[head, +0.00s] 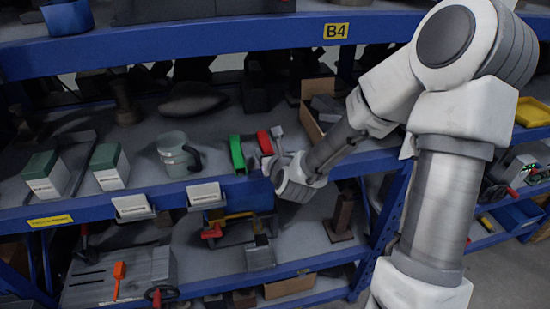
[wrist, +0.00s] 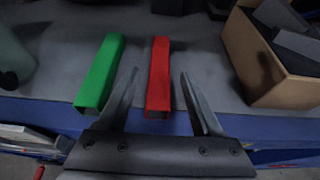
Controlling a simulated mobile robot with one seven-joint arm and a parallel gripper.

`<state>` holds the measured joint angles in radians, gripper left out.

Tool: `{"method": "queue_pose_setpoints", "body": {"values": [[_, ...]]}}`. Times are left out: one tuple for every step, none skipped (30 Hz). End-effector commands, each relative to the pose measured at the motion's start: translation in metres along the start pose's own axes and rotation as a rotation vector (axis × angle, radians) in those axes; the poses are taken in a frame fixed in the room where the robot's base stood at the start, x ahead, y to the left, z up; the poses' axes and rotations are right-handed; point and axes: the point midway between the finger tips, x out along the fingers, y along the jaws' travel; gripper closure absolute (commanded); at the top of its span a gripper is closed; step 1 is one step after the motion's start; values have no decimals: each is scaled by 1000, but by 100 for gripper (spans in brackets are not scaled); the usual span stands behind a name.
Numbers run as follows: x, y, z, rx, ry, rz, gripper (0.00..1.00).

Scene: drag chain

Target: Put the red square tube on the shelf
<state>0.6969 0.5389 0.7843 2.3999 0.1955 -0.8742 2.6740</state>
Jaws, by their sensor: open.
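The red square tube (wrist: 158,78) lies on the grey shelf (wrist: 208,88), its near end close to the shelf's blue front edge. It also shows in the head view (head: 265,142), partly hidden by my gripper. My gripper (wrist: 160,80) is open, one finger on each side of the red tube's near part, with gaps on both sides. Whether the fingers touch the tube or are at its height I cannot tell. In the head view my gripper (head: 275,150) is at the shelf's front edge.
A green square tube (wrist: 101,72) lies just left of the red one. A cardboard box (wrist: 268,62) with dark pieces stands to the right. A grey-green mug (head: 175,155) and green-white boxes (head: 109,166) stand further left. An upper shelf edge (head: 200,38) runs above.

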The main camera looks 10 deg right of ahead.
Motion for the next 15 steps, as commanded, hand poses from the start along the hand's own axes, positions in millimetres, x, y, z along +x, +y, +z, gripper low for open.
{"method": "queue_pose_setpoints", "body": {"values": [[-10, -1, 1, -2, -2, -2, 33], [-16, -1, 1, -3, -2, -2, 33], [-22, -1, 1, -2, -3, -2, 33], [-28, -1, 0, -2, -1, -2, 33], [-32, -1, 0, -3, -2, -3, 33], [-36, -1, 1, -2, -3, -2, 33], [-39, -1, 1, -1, -3, -1, 33], [-42, -1, 1, -1, -3, -1, 33], [-45, -1, 1, -1, -3, -1, 33], [-47, -1, 1, -1, -3, -2, 33], [-49, -1, 1, 0, -3, -1, 33], [-52, 0, 1, 0, -2, 0, 33], [-53, 0, 1, -1, -3, 0, 33], [-54, 0, 1, -1, -2, -1, 33], [-56, 0, 0, -1, -2, -1, 33]]}}
